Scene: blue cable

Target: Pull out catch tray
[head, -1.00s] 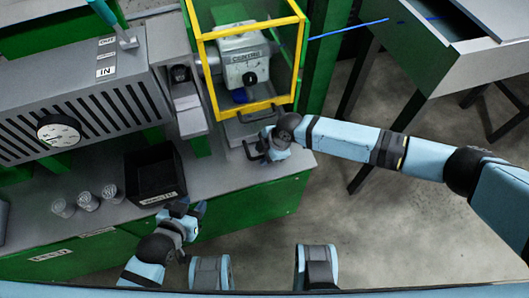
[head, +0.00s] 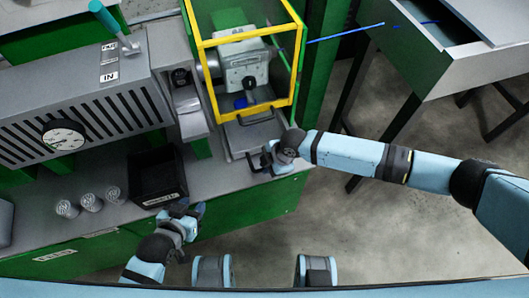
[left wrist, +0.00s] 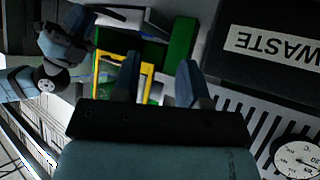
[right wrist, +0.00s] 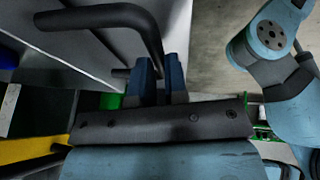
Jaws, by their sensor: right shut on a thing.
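The catch tray (head: 246,139) is a flat grey tray beneath the yellow-framed guard box and sticks out from it toward me. Its black handle (head: 257,162) is at the near edge; the handle bar (right wrist: 110,15) shows large in the right wrist view. My right gripper (head: 270,158) is at the handle, and in the right wrist view its fingers (right wrist: 160,68) are shut on it. My left gripper (head: 188,208) is open and empty, low in front of the bench near the black bin. Its spread fingers (left wrist: 160,75) show in the left wrist view.
The guard box (head: 250,110) has another dark handle on its lower front. A blue cable (head: 345,33) runs right from the machine.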

